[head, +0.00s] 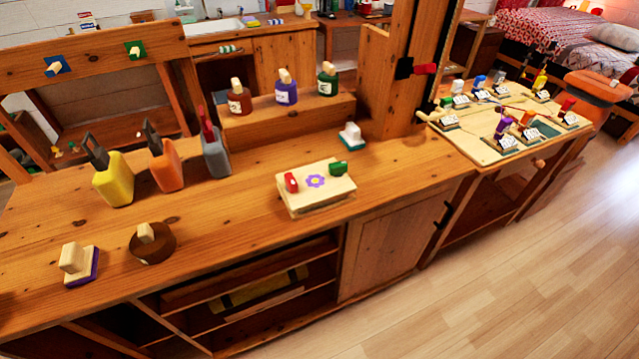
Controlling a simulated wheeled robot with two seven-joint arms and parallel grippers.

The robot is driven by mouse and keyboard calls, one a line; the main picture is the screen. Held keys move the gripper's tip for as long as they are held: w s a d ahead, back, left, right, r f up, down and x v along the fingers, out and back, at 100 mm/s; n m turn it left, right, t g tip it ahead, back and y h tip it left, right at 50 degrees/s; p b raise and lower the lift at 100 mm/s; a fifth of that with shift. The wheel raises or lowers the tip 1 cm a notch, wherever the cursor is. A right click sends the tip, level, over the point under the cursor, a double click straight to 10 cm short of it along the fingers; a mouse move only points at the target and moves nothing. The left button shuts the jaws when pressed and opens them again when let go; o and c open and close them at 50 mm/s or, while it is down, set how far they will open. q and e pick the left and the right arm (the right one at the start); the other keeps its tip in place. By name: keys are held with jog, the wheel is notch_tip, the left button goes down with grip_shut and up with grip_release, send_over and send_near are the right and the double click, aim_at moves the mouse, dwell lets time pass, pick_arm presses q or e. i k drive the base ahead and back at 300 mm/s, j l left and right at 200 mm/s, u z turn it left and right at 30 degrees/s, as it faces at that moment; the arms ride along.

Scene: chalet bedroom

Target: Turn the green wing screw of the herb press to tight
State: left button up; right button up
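The herb press (316,196) is a pale wooden block with a purple flower on its top, and it lies on the wooden worktop near the middle of the head view. Its green wing screw (338,168) stands at the right end of the top. A red wing screw (291,182) stands at the left end. The green wing lies roughly left to right, and the red one looks turned differently. How tight either screw is cannot be told. Neither of my grippers is in view, and nothing touches the press.
A small white-topped block (351,135) stands behind the press. Yellow (114,182), orange (166,170) and grey (215,157) containers stand to the left. A round brown holder (152,243) and a purple-based block (79,264) are front left. A wooden post (424,45) rises behind right.

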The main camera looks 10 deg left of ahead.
aim_at(337, 169)
jog(key=l+z, duration=0.75)
jog(key=k+j, duration=0.05)
